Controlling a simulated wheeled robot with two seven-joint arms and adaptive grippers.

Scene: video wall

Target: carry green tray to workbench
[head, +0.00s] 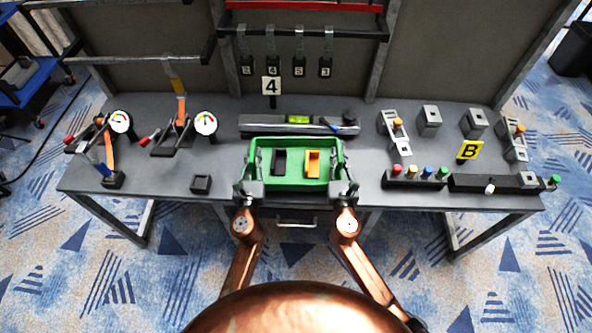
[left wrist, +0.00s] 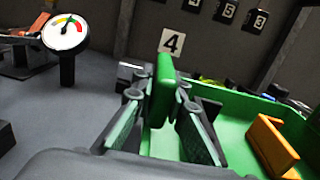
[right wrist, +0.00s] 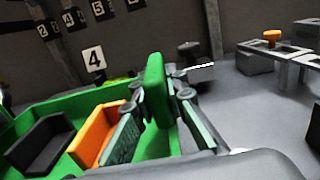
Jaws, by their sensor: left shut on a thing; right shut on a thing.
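The green tray (head: 293,182) is at the front middle of the grey workbench (head: 225,165) in the head view. A black block (head: 279,162) and an orange block (head: 313,163) are inside it. My left gripper (head: 252,170) is shut on the tray's left wall, and the left wrist view shows the green wall (left wrist: 163,85) between its fingers. My right gripper (head: 340,170) is shut on the right wall, seen between its fingers in the right wrist view (right wrist: 155,85). I cannot tell whether the tray's underside touches the bench.
A level with a green vial (head: 299,119) lies just behind the tray. Gauges (head: 205,123) and clamps stand to the left. A row of coloured buttons (head: 414,176) and a yellow B sign (head: 469,150) are to the right. A small black box (head: 201,184) is left of the tray.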

